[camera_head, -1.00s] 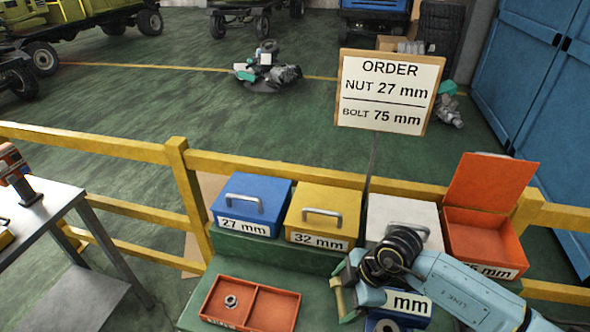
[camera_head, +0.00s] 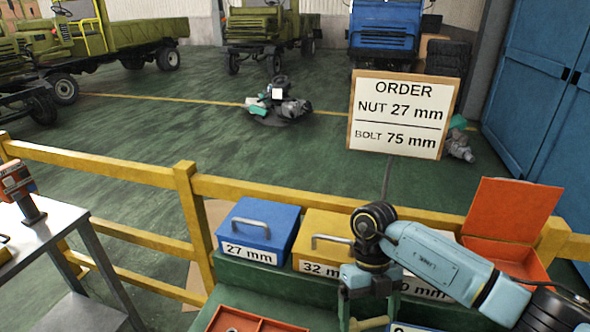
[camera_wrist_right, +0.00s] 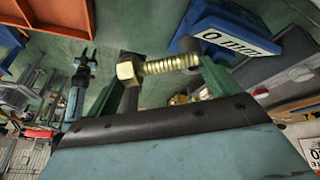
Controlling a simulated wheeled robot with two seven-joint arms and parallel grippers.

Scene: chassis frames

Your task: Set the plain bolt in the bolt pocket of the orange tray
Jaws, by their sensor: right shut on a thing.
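The brass-coloured bolt (camera_head: 372,323) lies roughly level in my right gripper (camera_head: 368,318), low in the head view. In the right wrist view the bolt (camera_wrist_right: 158,66) shows its hex head at left and its threaded shank between the two fingers. The right gripper is shut on it. The orange tray (camera_head: 270,324) is cut off by the bottom edge of the head view, left of this gripper, so its compartments are mostly hidden. The head view does not show my left gripper; a small dark gripper (camera_wrist_right: 87,62) in the wrist view seems to be it, jaws unclear.
The blue 27 mm box (camera_head: 258,230) and yellow 32 mm box (camera_head: 322,232) stand behind the tray. My right arm partly covers the boxes at right. An open orange box (camera_head: 510,215) stands at far right. The order board (camera_head: 403,113) reads nut 27 mm, bolt 75 mm.

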